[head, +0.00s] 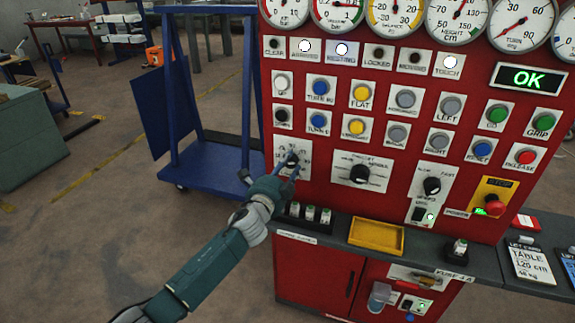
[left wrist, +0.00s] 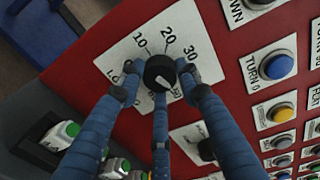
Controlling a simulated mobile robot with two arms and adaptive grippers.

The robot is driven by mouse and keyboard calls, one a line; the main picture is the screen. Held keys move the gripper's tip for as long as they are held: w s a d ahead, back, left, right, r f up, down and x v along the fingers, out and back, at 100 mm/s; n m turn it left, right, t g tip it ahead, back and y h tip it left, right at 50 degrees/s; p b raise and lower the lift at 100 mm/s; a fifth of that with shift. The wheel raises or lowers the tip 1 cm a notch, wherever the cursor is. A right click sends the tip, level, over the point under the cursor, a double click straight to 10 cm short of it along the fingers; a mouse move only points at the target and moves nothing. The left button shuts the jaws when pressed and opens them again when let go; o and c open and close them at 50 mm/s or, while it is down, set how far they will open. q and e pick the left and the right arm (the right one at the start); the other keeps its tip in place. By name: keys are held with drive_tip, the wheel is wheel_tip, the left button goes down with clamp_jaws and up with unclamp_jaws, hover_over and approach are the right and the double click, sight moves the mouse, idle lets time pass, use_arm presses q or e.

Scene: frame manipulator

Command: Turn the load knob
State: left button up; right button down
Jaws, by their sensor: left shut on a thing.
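The load knob (head: 292,157) is a black dial on a white plate at the lower left of the red panel. In the left wrist view the knob (left wrist: 159,71) is surrounded by the numbers 10, 20 and 30, with more partly hidden. Its white mark points down and slightly right in that view. My left gripper (head: 289,169) has its blue fingers around the knob and is shut on it. In the left wrist view two fingertips lie at the knob's sides and the third below it. The fingers hide part of the plate. My right gripper is not in view.
A larger selector knob (head: 360,174) and a speed knob (head: 432,186) sit to the right. Push buttons fill the panel above. A yellow tray (head: 377,235) and small green-topped fuses (head: 310,213) stand on the ledge below. A blue cart (head: 215,160) is left of the panel.

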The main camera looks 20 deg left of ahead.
use_arm(q)
drive_tip(key=shift+m, duration=1.1)
drive_tip(key=o, duration=1.2)
drive_tip(key=shift+c, duration=0.2)
drive_tip(key=s, duration=1.2)
drive_tip(key=shift+a+r, duration=0.2)
drive_tip(key=shift+r, duration=0.05)
drive_tip(key=shift+f, duration=0.1)
